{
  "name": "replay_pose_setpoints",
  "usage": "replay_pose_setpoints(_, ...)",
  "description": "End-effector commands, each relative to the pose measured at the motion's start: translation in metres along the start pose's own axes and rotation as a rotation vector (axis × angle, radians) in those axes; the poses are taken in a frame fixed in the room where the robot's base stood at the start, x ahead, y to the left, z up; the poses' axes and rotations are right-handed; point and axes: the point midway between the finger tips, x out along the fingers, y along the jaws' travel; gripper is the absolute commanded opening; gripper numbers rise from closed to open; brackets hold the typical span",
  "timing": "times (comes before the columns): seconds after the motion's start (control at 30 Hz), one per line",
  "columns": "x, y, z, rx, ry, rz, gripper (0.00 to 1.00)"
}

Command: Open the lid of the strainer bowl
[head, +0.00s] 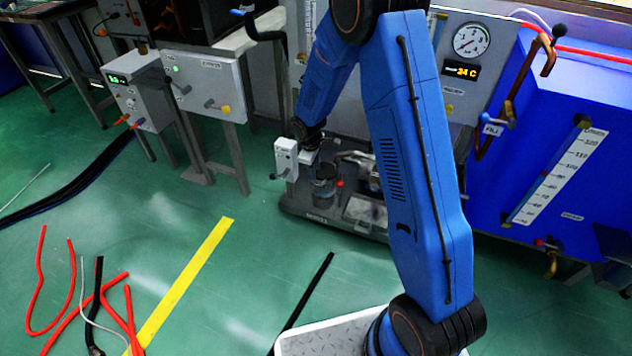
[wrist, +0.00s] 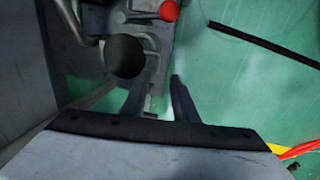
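The strainer bowl appears to be the small dark, glassy cylinder (head: 325,190) on the low grey skid in the head view, with a red knob (head: 340,184) beside it. In the wrist view, a round black knob (wrist: 125,57) and a red knob (wrist: 169,11) sit over grey metal fittings. I cannot tell which part is the lid. My gripper (head: 308,160) is low beside the cylinder, its fingers largely hidden in the head view. In the wrist view my gripper (wrist: 158,82) shows two fingers apart, close below the black knob, with nothing clearly held.
The grey skid (head: 305,213) stands before a blue tank (head: 550,130) and a gauge panel (head: 470,55). A grey control box (head: 205,85) stands at left. Red hoses (head: 65,290) and a black rod (head: 310,288) lie on the green floor.

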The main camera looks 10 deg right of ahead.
Motion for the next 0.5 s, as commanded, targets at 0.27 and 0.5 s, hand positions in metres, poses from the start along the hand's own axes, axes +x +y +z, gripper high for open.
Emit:
replay_pose_setpoints(0.27,0.046,0.000,0.000,-0.001,-0.002,-0.001,0.26)
replay_pose_setpoints(0.5,0.073,0.000,0.000,0.000,-0.001,-0.001,0.26)
